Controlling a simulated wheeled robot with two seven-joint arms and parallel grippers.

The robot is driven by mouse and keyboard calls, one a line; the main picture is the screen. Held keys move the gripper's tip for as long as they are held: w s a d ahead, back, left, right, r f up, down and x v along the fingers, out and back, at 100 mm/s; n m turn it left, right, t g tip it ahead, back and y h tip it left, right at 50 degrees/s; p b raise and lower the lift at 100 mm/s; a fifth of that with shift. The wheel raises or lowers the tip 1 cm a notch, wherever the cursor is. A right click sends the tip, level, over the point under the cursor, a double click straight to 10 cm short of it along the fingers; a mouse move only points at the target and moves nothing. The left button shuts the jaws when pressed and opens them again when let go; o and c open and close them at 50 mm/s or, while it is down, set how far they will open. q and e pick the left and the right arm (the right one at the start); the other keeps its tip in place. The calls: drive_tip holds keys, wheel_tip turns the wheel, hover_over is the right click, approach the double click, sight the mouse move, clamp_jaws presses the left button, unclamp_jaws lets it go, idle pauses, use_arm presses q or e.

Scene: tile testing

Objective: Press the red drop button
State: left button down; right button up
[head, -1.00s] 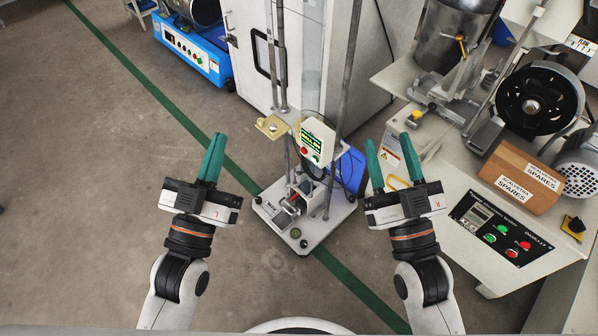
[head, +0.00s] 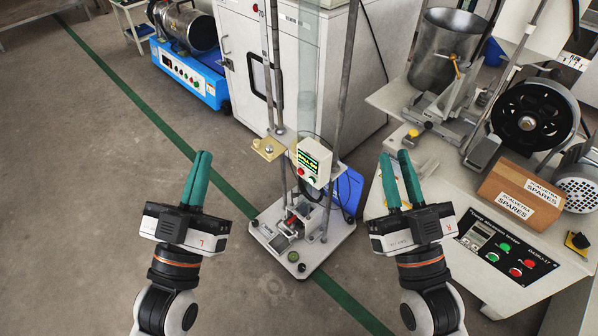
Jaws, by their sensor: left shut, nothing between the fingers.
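A small cream control box (head: 319,153) with a lit green display is mounted on the drop tester, a rig with tall metal posts. Neither gripper touches the box.
The tester's base plate (head: 335,240) stands on the floor. At right, a machine's black panel (head: 506,247) carries other red and green buttons, near a cardboard box (head: 522,194). A white cabinet (head: 240,60) stands behind. Floor at left is clear.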

clamp_jaws()
idle(1.4)
